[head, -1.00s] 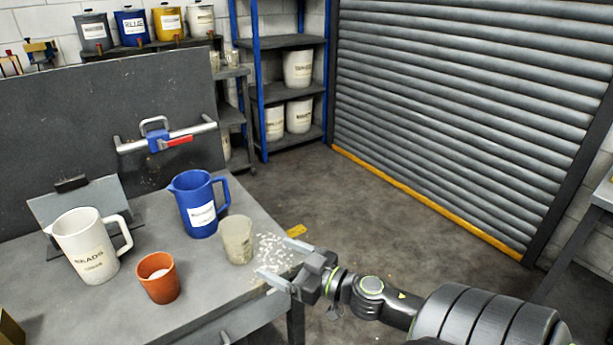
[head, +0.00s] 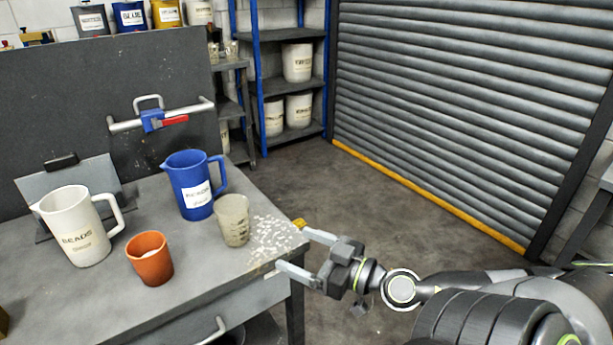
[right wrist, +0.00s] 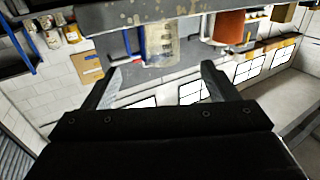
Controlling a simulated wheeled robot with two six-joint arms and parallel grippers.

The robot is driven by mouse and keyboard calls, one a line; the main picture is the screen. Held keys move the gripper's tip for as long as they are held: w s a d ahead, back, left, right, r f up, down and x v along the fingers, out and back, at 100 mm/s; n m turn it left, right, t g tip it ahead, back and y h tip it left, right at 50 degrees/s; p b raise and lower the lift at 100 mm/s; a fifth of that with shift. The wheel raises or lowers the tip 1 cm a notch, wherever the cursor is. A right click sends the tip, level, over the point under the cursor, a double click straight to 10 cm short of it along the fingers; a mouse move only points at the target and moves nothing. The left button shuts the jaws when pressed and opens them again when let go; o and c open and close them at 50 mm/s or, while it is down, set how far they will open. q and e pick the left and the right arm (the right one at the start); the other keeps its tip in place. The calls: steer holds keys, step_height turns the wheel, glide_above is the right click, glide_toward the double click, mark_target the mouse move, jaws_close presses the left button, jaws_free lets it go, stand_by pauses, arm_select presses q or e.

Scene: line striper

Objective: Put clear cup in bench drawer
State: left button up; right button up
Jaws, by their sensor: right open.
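The clear cup (head: 233,220) stands upright on the bench (head: 190,275) near its right end, beside scattered white beads (head: 270,238). It looks empty, with marks on its side. It also shows in the right wrist view (right wrist: 163,45), between and beyond the fingertips. My right gripper (head: 290,246) is open and empty at the bench's right edge, its fingers pointing left toward the cup and apart from it. The bench drawer (head: 235,312) is under the bench top, its handle (head: 212,331) low in the view; it looks shut. My left gripper is not in view.
A blue pitcher (head: 190,186) stands just behind and left of the clear cup. An orange cup (head: 150,260) and a white pitcher (head: 76,228) stand further left. A yellow item (head: 299,223) is by the bench's right edge. Open floor (head: 345,205) lies to the right.

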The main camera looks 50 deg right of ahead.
steer(key=shift+s, duration=0.3)
steer(key=shift+d, duration=0.1)
